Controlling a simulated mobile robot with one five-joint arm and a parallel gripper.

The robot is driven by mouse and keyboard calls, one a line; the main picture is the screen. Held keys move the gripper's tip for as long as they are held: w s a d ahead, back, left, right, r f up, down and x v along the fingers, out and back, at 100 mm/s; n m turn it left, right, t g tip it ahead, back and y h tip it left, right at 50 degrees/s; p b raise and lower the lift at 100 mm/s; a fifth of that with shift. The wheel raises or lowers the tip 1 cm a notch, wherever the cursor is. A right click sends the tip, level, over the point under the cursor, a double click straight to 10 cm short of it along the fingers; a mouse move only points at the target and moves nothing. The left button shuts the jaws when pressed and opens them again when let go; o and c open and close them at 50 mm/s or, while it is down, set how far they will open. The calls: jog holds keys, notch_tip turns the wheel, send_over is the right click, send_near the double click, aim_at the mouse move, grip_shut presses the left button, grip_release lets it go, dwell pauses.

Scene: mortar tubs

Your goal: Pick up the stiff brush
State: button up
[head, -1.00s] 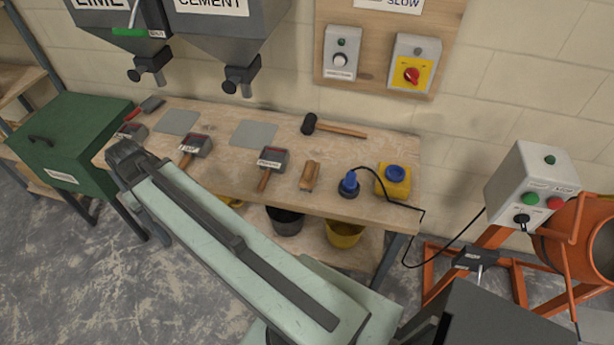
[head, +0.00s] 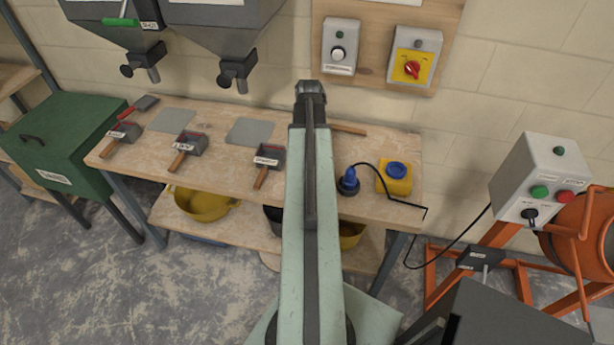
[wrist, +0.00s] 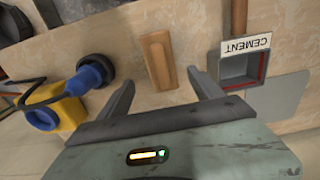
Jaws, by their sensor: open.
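The stiff brush (wrist: 158,60), an oblong wooden block, lies on the workbench in the wrist view. In the head view my arm hides it. My gripper (wrist: 161,76) is open and empty. In the wrist view its two fingers point toward the bench, with the brush showing in the gap between their tips. The gripper appears above the brush and apart from it; the exact height is hard to judge. In the head view the dark end of my arm (head: 310,88) reaches up over the bench toward the wall.
A black cable runs to the right. Hoppers (head: 222,40) hang at the back. A mixer (head: 585,235) stands at the right.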

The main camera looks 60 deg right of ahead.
jog(key=f+b, duration=0.3)
jog(key=f, duration=0.1)
jog(key=f+b, duration=0.2)
jog(key=shift+a+f+b, duration=0.3)
jog(key=shift+f, duration=0.05)
jog(key=shift+r, duration=0.2)
jog(key=shift+c, duration=0.2)
grip_shut()
notch_tip(320, 180, up, 10)
jog(key=p, duration=1)
jog(key=shift+r+p, duration=0.15)
jog(key=shift+p, duration=0.15)
